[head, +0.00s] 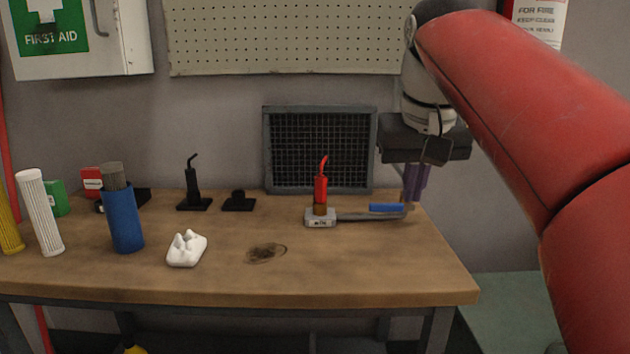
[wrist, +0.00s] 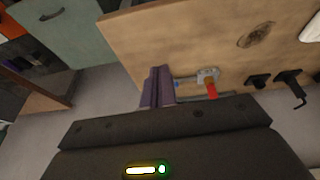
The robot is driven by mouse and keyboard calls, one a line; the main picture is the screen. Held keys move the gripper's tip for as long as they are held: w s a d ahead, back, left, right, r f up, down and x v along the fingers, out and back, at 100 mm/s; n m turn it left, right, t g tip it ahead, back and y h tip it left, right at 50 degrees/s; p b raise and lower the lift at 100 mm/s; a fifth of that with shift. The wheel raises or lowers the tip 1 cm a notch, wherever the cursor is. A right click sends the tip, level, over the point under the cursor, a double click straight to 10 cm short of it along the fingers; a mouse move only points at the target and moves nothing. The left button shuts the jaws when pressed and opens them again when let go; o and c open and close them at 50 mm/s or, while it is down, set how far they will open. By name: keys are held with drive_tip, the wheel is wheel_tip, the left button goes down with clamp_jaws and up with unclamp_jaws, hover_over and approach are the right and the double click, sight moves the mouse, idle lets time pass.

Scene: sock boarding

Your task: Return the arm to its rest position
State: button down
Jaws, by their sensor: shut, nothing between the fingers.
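My gripper (head: 415,184) has purple fingers pointing down at the right end of the workbench. The fingers are together with nothing between them. In the wrist view my gripper (wrist: 156,88) shows beside the bench edge, with bare floor around it. My red arm fills the right side of the head view. A red tool with a bent tip (head: 321,190) stands upright on a small labelled grey block (head: 320,219), left of the fingers. A grey bar with a blue piece (head: 386,208) runs from the block toward the fingers; whether they touch cannot be told.
The wooden workbench (head: 220,280) also holds two black stands (head: 193,195), a white block (head: 187,248), a blue canister of rods (head: 123,220) and a white ribbed cylinder (head: 40,212). A dark mesh panel (head: 320,150) stands behind. The bench front is mostly clear.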

drive_tip(key=s+f, duration=0.8)
drive_tip(key=f, duration=0.5)
drive_tip(key=s+d+f+t, duration=0.1)
drive_tip(key=s+f, duration=0.6)
drive_tip(key=f, duration=0.6)
drive_tip(key=shift+s+d+f+t, duration=0.2)
drive_tip(key=shift+s+d+t, duration=0.1)
drive_tip(key=shift+s, duration=0.05)
